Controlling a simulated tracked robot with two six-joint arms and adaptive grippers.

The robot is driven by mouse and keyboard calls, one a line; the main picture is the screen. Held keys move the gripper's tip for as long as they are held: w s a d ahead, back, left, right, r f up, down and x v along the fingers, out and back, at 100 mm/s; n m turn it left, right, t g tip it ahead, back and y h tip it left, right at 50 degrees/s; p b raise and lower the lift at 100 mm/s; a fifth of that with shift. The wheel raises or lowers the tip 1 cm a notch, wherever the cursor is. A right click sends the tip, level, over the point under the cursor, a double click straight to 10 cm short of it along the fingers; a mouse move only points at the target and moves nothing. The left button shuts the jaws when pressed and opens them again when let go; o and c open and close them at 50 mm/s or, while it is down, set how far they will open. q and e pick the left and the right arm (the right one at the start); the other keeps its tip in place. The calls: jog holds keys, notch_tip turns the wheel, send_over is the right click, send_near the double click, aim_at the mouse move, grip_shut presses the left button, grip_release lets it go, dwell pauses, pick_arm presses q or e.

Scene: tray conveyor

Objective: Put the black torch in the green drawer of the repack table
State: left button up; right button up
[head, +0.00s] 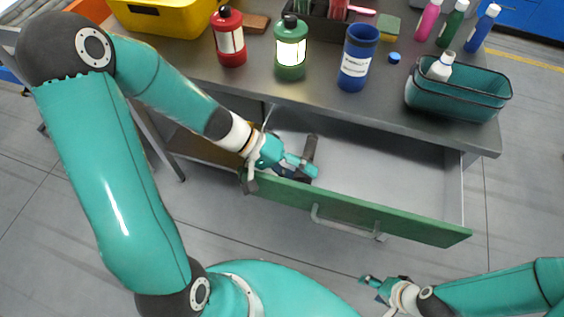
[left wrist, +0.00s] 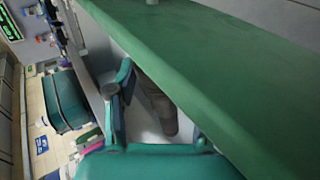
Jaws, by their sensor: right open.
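The black torch (head: 310,149) is a dark, short cylinder in the open green drawer (head: 372,221), near its left end just behind the green front. My left gripper (head: 300,166) reaches over the front panel, its teal fingers right at the torch and partly covering it. In the left wrist view the torch (left wrist: 156,100) shows greyish beside a teal finger of my left gripper (left wrist: 125,120); whether the fingers grip it is unclear. My right gripper (head: 376,288) is open and empty, low in front of the drawer.
The repack table top (head: 330,97) holds a red bottle (head: 229,38), a green bottle (head: 290,50), a blue cup (head: 358,58) and a teal bin (head: 456,94). A yellow crate (head: 170,15) stands at the back left. The drawer's middle and right are empty.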

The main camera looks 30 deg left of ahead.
pick_arm(q)
jog(key=shift+o, duration=0.7)
jog(key=shift+r, duration=0.1)
